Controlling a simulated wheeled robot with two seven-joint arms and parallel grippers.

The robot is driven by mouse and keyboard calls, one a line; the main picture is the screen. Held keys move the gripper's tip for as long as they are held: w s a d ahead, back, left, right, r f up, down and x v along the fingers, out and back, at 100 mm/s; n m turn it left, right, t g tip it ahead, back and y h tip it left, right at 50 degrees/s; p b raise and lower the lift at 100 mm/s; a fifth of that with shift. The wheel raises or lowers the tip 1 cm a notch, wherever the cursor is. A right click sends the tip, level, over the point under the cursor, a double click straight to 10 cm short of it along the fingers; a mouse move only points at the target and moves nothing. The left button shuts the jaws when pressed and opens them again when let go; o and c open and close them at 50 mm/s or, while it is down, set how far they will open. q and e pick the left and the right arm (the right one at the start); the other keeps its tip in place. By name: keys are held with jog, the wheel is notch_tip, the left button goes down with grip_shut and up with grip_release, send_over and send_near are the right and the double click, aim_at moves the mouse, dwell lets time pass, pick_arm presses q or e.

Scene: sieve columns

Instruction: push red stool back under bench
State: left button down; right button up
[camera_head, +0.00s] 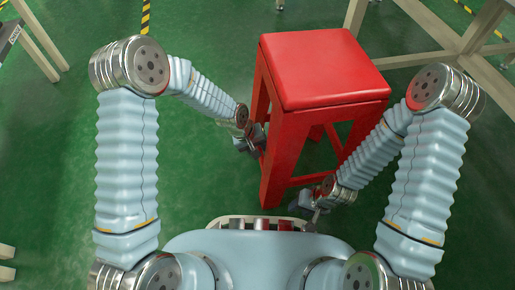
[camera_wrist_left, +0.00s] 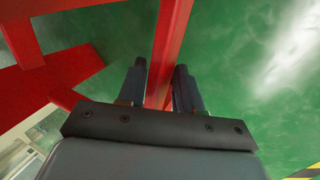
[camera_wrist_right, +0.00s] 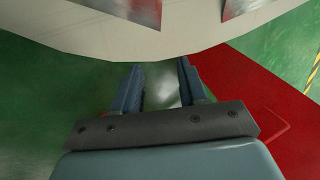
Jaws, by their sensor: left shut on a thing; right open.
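The red stool (camera_head: 312,68) stands upright on the green floor in front of me, its square seat and splayed legs visible in the head view. My left gripper (camera_head: 253,142) is shut on a red stool leg at the stool's left side. In the left wrist view that leg (camera_wrist_left: 172,40) passes between the fingers (camera_wrist_left: 160,88). My right gripper (camera_head: 308,202) is open and low by the stool's near side. In the right wrist view its fingers (camera_wrist_right: 163,88) have no thing between them, and a red surface (camera_wrist_right: 245,100) lies to their right. Wooden beams, possibly the bench (camera_head: 470,42), show behind the stool at right.
Another wooden frame (camera_head: 40,48) stands at the far left, and pale wooden pieces (camera_head: 6,262) show at the lower left edge. Yellow-black floor tape (camera_head: 146,16) runs at the back. Green floor is open left of the stool and behind it.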

pick_arm(q)
jog(key=shift+d, duration=0.15)
jog(key=w+d, duration=0.3)
jog(key=d, duration=0.8)
jog(key=shift+w+d, duration=0.15)
jog(key=shift+w, duration=0.05)
dwell(0.5)
jog(key=w+d, duration=0.3)
jog(key=d, duration=0.8)
jog(key=shift+w+d, duration=0.15)
jog(key=shift+d, duration=0.15)
jog(key=shift+r, duration=0.1)
dwell(0.4)
